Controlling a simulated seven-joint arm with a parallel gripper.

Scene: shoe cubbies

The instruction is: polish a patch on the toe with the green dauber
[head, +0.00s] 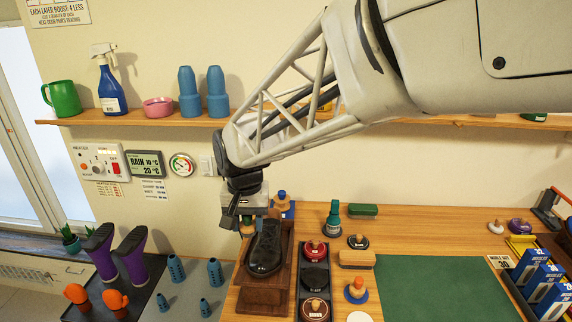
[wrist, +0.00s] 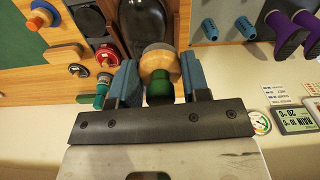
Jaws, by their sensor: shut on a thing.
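My gripper (head: 247,222) is shut on the green dauber (wrist: 159,88), with its blue fingers on either side of it. The dauber has a green knob, a round wooden body and a grey pad facing away from the wrist. In the head view the dauber is mostly hidden by the gripper. The black shoe (head: 264,250) sits on a wooden stand (head: 263,299), and the gripper is at its far left end. In the wrist view the shoe (wrist: 146,18) lies just beyond the pad; I cannot tell whether they touch.
Polish tins, one red (head: 314,250), stand in a tray right of the shoe. A green bottle (head: 333,216), a wooden brush (head: 357,258) and a blue-based dauber (head: 356,291) stand farther right. Purple boots (head: 133,256) are at left. The green mat (head: 440,292) is clear.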

